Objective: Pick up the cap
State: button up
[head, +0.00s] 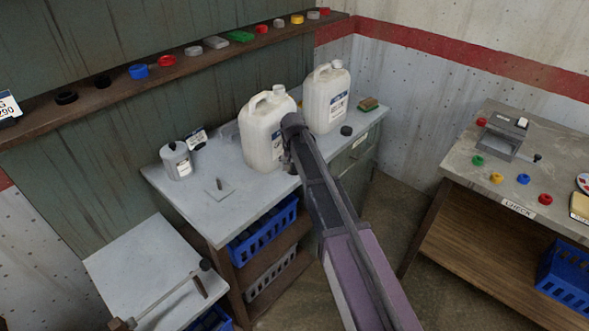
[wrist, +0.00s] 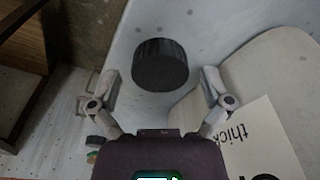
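A black round cap (head: 346,130) lies on the pale workbench top (head: 215,205), beside the right-hand white jug (head: 325,98). In the wrist view the dark, ridged cap (wrist: 160,64) is ahead of my gripper (wrist: 159,78), centred between its fingers. The fingers are spread wide, one on each side, with nothing held and a gap to the cap on both sides. In the head view my arm reaches over the bench and its end hides part of the left-hand jug (head: 262,135); the fingers are hard to make out there.
A jug with a printed label (wrist: 262,140) is close by my right finger in the wrist view. A green and red sponge-like block (head: 369,104) lies near the bench's right end. Several coloured caps line the wall shelf (head: 120,88). A second table (head: 462,150) stands right.

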aim_at(294, 167)
jog(key=c, duration=0.5)
notch_tip(294, 167, up, 3)
jog(key=p, duration=0.3)
jog(key=shift+r, duration=0.2)
jog(key=s+d, duration=0.2)
jog(key=s, duration=0.3)
jog(key=s+d+r+p, duration=0.1)
jog(key=s+d, duration=0.1)
jog(key=s, duration=0.3)
jog(key=s+d+p, duration=0.1)
jog(key=s+d, duration=0.1)
jog(key=s, duration=0.3)
jog(key=shift+r, duration=0.3)
jog(key=shift+w, duration=0.1)
